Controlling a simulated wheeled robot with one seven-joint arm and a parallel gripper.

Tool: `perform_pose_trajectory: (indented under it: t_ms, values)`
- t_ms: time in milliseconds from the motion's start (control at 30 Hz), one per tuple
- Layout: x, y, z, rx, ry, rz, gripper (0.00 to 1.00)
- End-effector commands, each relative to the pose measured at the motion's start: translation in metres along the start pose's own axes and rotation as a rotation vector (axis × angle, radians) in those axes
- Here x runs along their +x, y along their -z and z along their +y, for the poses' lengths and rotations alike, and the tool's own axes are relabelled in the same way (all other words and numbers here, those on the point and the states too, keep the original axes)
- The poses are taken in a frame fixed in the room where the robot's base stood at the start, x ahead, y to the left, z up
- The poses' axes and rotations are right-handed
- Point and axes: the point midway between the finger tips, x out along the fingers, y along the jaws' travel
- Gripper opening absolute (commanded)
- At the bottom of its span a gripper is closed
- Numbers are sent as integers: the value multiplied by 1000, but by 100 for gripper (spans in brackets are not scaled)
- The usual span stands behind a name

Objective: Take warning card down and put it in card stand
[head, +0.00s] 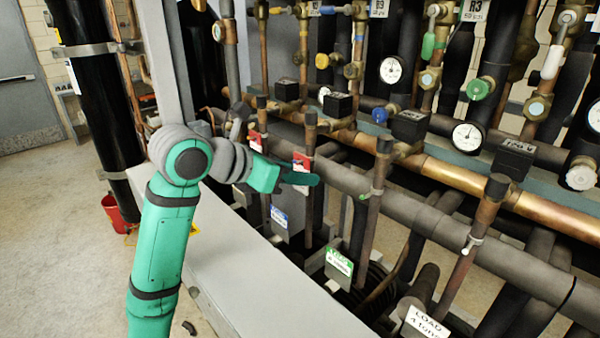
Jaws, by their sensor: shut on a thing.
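My gripper (300,179) is green and reaches in from the left to the front of the pipe rack. It is shut on a red and white card (301,163), which shows just above and behind the fingers, in front of a thin copper pipe. The fingers hide part of the card. A second red and white card (255,140) hangs on a pipe to the left, behind my wrist. I cannot make out the wording on either card, and I cannot pick out the card stand for sure.
A pale ledge (245,265) runs along the rack's front. Low down are a blue-labelled tag (279,216), a green and white card (339,262) and a white LOAD sign (427,323). Pipes, valves and gauges (391,70) crowd the right. A red bucket (117,213) stands on the floor.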

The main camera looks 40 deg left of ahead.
Motion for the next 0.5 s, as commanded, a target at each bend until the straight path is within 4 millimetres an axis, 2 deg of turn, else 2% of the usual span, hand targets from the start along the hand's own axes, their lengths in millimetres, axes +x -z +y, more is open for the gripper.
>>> perform_pose_trajectory:
  t_ms: [500]
  values:
    - [-4, -6, 0, 0, 0, 0, 25]
